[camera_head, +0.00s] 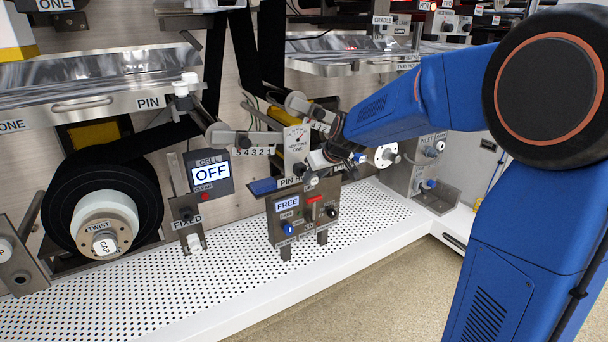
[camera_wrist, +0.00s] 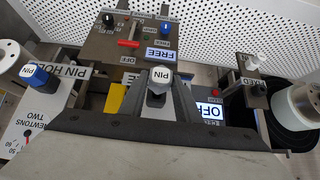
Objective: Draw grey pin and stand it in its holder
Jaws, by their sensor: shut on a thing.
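My gripper (camera_wrist: 158,98) is shut on a pin with a white hexagonal cap marked PIN and a dark grey collar, the grey pin (camera_wrist: 160,75). Its lower part is hidden by the fingers. A label reading PIN HOLD (camera_wrist: 68,71) marks the holder at the left of the wrist view. A blue pin with a white PIN cap (camera_wrist: 38,77) stands next to that label. The holder's openings are not clear.
The control box (camera_head: 303,212) with a FREE display and knobs stands in front of my gripper. The CELL box (camera_head: 210,172) shows OFF at its left. A large black roll (camera_head: 100,205) is farther left. The perforated white deck (camera_head: 220,270) is clear in front.

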